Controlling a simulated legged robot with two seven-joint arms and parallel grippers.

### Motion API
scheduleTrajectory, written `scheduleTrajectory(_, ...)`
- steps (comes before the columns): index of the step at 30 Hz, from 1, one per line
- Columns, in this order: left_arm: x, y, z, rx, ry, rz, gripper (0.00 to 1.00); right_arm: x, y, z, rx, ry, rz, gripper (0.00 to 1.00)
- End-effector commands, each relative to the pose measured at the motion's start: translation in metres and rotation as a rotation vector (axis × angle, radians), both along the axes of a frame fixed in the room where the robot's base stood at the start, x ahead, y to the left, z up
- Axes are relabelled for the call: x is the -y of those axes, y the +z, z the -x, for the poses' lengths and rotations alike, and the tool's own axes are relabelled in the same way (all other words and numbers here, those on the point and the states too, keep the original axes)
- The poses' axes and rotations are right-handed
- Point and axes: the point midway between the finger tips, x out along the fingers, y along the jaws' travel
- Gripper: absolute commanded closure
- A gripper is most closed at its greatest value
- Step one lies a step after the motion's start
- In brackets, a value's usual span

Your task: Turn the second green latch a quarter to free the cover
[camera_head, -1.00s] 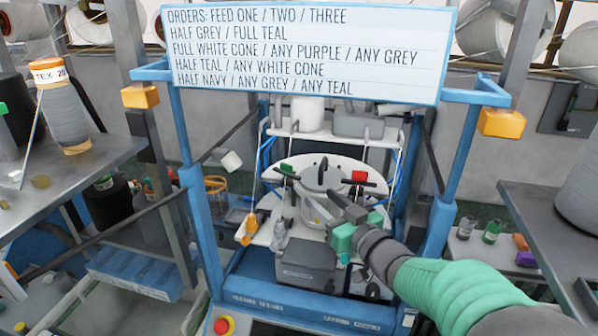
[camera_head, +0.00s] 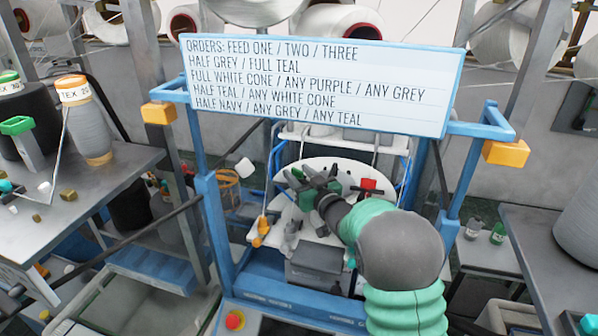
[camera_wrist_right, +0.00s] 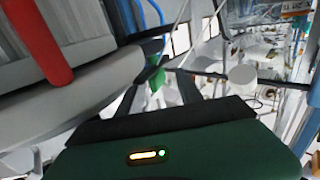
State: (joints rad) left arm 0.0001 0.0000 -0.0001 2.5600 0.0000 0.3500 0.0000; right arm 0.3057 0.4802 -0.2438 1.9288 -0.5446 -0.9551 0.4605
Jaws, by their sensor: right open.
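In the head view my right gripper (camera_head: 304,182) is over the left part of the round white plate (camera_head: 345,165), at the green latch (camera_head: 298,174). The gripper and arm hide most of the cover and part of the latch. In the right wrist view the green latch (camera_wrist_right: 155,74) stands upright just beyond my right gripper (camera_wrist_right: 160,98). The jaws are open, with the latch between or just ahead of their tips; contact cannot be told. A red latch (camera_head: 368,184) sits at the right of the plate. My left gripper is not in view.
Blue frame posts (camera_head: 212,225) flank the plate, and the orders board (camera_head: 315,80) hangs above it. A grey box (camera_head: 318,256) is below the plate. Orange blocks (camera_head: 505,152) stick out from the frame. A side table (camera_head: 60,215) with cones stands at left.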

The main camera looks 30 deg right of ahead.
Motion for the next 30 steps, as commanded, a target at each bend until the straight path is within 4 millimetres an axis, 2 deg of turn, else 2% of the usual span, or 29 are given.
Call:
scheduleTrajectory(4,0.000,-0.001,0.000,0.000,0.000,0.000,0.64,0.000,0.000,0.000,0.000,0.000,0.000,0.60)
scheduleTrajectory(13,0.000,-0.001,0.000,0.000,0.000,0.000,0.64,0.000,0.000,0.001,-0.001,-0.001,0.000,0.99)
scheduleTrajectory(23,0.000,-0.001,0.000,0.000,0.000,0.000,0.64,0.000,0.000,0.001,0.000,-0.002,0.000,1.00)
scheduleTrajectory(30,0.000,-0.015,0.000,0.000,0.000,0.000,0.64,-0.001,-0.003,0.001,0.003,-0.042,0.000,1.00)
